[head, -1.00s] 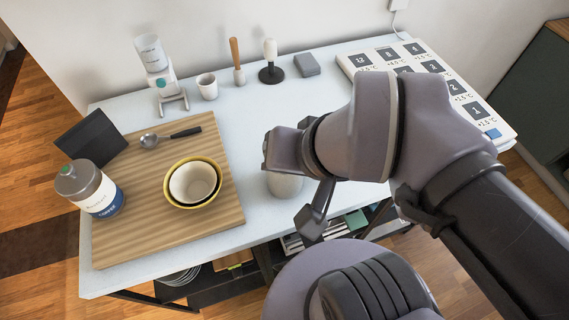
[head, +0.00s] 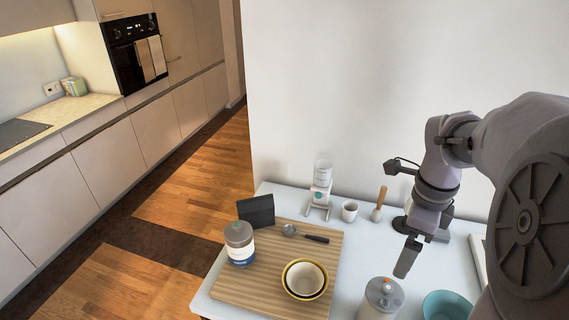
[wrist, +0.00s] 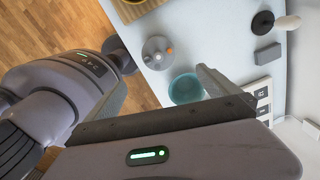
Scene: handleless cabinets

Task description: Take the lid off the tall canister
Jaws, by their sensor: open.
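A grey canister (head: 383,297) with a lid and a small orange knob stands on the light table at the front, its lower part cut off by the picture edge. In the wrist view its round lid (wrist: 157,52) shows from above, seated. My gripper (head: 398,215) is open and empty, above and behind the canister in the head view, apart from it. In the wrist view my gripper (wrist: 163,80) has its fingers wide apart, with the lid beyond them. A labelled jar (head: 240,245) with a grey lid stands on the board at the left. Which one is the tall canister is not certain.
A teal bowl (head: 447,306) stands close right of the canister. A wooden board (head: 232,291) holds nested bowls (head: 304,279), a spoon (head: 305,235) and a dark tablet-like panel (head: 256,211). A cup (head: 349,210) and a wooden-handled tool (head: 379,204) stand at the back by the wall.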

